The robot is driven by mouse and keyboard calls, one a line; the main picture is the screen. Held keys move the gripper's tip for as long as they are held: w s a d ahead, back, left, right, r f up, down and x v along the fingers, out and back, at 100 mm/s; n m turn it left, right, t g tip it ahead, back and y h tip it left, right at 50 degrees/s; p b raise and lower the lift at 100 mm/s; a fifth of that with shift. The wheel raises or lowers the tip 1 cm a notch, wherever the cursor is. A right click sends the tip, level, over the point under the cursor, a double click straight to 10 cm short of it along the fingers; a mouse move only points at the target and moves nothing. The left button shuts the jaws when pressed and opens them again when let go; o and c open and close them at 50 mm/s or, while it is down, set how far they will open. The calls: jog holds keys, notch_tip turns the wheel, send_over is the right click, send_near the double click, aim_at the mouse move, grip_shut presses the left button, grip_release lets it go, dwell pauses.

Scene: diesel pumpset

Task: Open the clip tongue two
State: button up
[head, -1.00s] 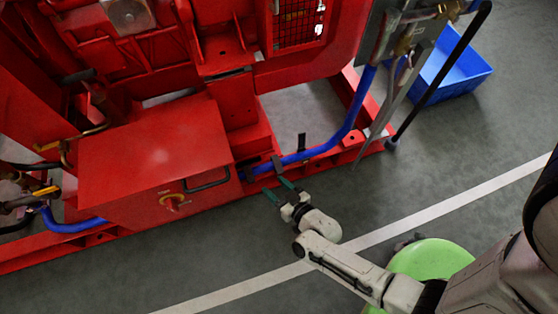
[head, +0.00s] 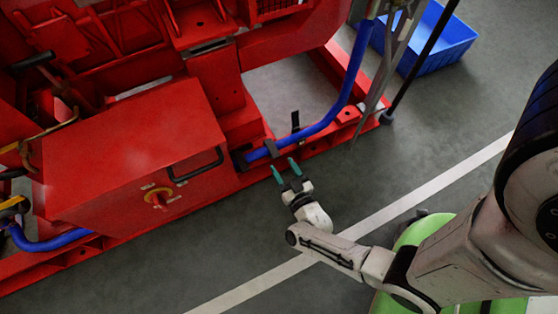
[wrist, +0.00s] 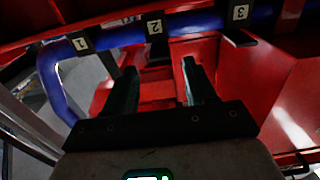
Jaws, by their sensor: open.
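In the wrist view, black clips marked 1, 2 and 3 sit along a blue hose (wrist: 110,38). Clip tongue two (wrist: 154,27) is in the middle, with a white "2" label. Clip one (wrist: 81,44) is to its left and clip three (wrist: 240,14) to its right. My gripper (wrist: 159,66) is open and empty, its dark green fingers spread below clip two, which lines up with the gap. In the head view, my gripper (head: 283,163) is just in front of the middle clip (head: 271,148), seemingly apart from it. Whether tongue two is latched I cannot tell.
A red box with a handle (head: 140,150) stands left of the clips on the red machine frame. The blue hose (head: 335,108) rises to the right. A blue crate (head: 430,45) sits on the floor at upper right. The grey floor in front is clear.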

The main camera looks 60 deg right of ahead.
aim_at(272, 148)
jog(key=shift+b+x, duration=0.3)
jog(key=shift+x, duration=1.45)
jog(key=shift+c, duration=0.4)
grip_shut()
